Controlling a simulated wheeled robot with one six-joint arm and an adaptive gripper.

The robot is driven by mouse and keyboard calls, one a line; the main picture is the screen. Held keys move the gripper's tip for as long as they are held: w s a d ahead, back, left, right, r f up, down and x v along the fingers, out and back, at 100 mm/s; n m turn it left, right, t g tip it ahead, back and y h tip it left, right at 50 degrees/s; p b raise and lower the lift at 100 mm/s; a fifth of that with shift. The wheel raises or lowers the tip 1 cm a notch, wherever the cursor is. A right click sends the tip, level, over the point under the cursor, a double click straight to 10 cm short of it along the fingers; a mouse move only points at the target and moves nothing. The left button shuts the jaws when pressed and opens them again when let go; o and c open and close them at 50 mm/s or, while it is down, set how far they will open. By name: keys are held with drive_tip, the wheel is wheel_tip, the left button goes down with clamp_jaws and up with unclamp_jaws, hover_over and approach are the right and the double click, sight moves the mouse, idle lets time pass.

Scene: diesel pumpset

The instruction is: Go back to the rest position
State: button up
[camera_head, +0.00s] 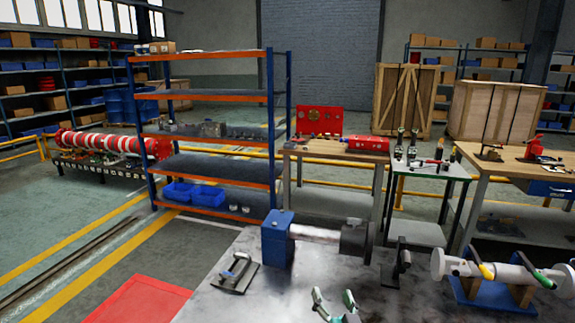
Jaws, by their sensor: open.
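My gripper (334,298) shows at the bottom middle of the head view, low over the front of a grey metal-topped bench (225,297). Its two fingers have pale green tips and stand apart, with nothing visible between them. The rest of my arm is cut off by the lower edge of the picture. A blue block with a grey cylinder and a dark end (318,234) lies on the bench beyond the gripper, apart from it.
A small dark fixture (236,272) is left of the gripper; a black bracket (396,262) is to the right. A white pipe with yellow and green levers (505,274) rests on blue supports farther right. An orange-and-blue shelf (212,148) stands behind. Floor at left is fairly open.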

drive_tip(key=s+d+f, duration=0.1)
drive_tip(key=s+f, duration=0.3)
drive_tip(key=s, duration=0.6)
drive_tip(key=s+d+f+h, duration=0.15)
drive_tip(key=s+f, duration=0.35)
drive_tip(key=s, duration=0.5)
drive_tip(key=s+d+f+y, duration=0.15)
drive_tip(key=s+f, duration=0.25)
drive_tip(key=s, duration=0.6)
drive_tip(key=s+d+r+n+g+h, duration=0.1)
drive_tip(key=s+r+n+g+h, duration=0.1)
drive_tip(key=s, duration=1.8)
drive_tip(key=shift+r+g, duration=0.6)
drive_tip(key=shift+g, duration=0.1)
